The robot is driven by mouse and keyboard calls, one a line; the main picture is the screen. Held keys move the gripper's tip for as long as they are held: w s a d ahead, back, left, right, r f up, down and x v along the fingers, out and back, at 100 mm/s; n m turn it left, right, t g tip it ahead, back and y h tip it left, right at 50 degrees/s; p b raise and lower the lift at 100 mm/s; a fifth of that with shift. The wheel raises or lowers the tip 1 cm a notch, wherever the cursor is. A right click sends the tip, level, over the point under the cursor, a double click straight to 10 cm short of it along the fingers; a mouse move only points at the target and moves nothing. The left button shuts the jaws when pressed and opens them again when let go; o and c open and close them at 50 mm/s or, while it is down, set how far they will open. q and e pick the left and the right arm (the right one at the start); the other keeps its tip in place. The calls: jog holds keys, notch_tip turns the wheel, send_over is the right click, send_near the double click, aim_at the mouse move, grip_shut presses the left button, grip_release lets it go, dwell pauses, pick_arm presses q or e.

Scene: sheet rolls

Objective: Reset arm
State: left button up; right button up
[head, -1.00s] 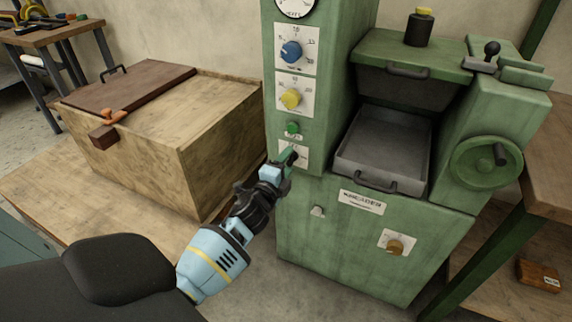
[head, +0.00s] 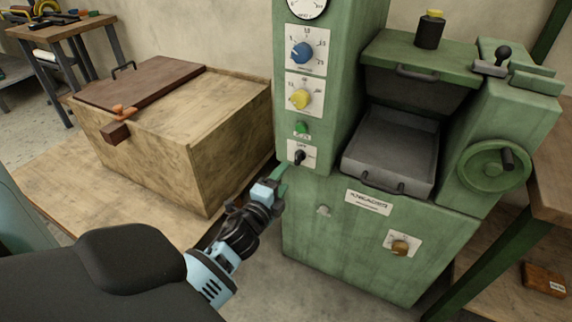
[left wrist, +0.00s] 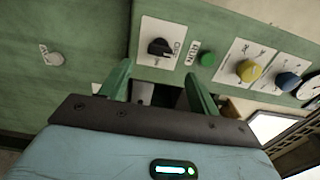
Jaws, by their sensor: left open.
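My left gripper (head: 279,182) is in front of the green machine's (head: 330,235) left column, a little below and left of a black switch (head: 299,157) on a white plate. In the left wrist view its two green fingers (left wrist: 160,88) stand apart with nothing between them. The black switch (left wrist: 160,47) shows just beyond the fingertips, apart from them. My left arm reaches in from the lower left. My right gripper is in neither view.
Above the switch are a green button (head: 301,127), a yellow knob (head: 300,98) and a blue knob (head: 302,52). A metal tray (head: 392,150) sits in the machine. A wooden box (head: 190,130) stands left. A handwheel (head: 493,166) is at the right.

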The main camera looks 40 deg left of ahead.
pick_arm(q)
jog(key=shift+s, duration=0.1)
dwell(0.5)
